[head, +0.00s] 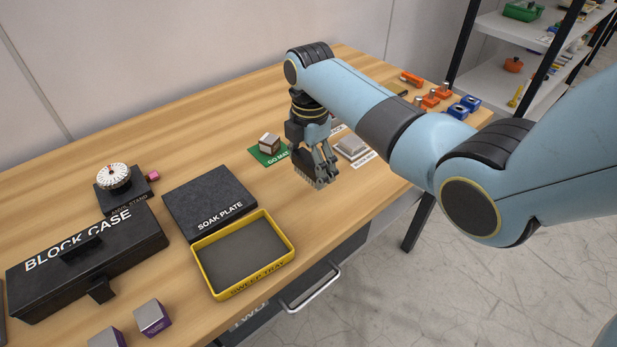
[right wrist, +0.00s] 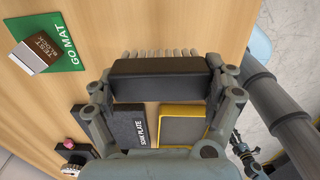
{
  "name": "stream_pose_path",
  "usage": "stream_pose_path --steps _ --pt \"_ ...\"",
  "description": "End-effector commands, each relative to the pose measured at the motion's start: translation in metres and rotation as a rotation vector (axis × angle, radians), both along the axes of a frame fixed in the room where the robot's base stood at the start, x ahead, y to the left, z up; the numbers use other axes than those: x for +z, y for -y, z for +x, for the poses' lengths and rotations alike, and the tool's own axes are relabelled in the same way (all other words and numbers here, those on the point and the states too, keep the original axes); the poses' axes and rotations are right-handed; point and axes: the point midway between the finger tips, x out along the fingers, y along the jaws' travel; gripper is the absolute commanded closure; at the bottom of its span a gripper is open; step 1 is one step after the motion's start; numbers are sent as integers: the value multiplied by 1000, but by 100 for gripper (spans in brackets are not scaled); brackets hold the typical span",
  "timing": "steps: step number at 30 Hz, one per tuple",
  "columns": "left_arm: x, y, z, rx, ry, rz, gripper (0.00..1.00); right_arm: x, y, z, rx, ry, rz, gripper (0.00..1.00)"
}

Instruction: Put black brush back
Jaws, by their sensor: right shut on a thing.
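My right gripper (head: 318,165) is shut on the black brush, above the table between the green mat and the sweep tray. In the right wrist view the black brush (right wrist: 160,80) lies across between the fingers (right wrist: 160,92), with pale bristles along its far side. A dark jointed part low on the right of the right wrist view looks like my left gripper (right wrist: 240,148). It is too small to tell open or shut.
The yellow sweep tray (head: 205,272) is empty, beside the black soak plate (head: 208,188) and block case (head: 90,262). A green mat (head: 268,160) bears a block (head: 269,142). A grey block (head: 351,146) and orange and blue items lie farther along.

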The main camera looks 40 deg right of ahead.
Motion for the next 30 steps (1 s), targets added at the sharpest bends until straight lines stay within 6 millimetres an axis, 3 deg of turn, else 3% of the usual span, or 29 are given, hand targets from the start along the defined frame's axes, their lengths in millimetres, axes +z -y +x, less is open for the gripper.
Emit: stream_pose_path --steps 9,21,22,25,30 --pt "0 1 2 0 3 -1 60 -37 -2 2 1 -1 1 45" --pt "-2 4 4 1 6 -4 60 -45 -2 2 1 0 0 45" --pt "-2 4 4 1 6 -4 60 -45 -2 2 1 0 0 12" --pt "-1 4 4 1 6 -4 60 -44 -2 2 0 0 0 0" --pt "-1 3 4 1 6 -4 60 -44 -2 2 0 0 0 0"
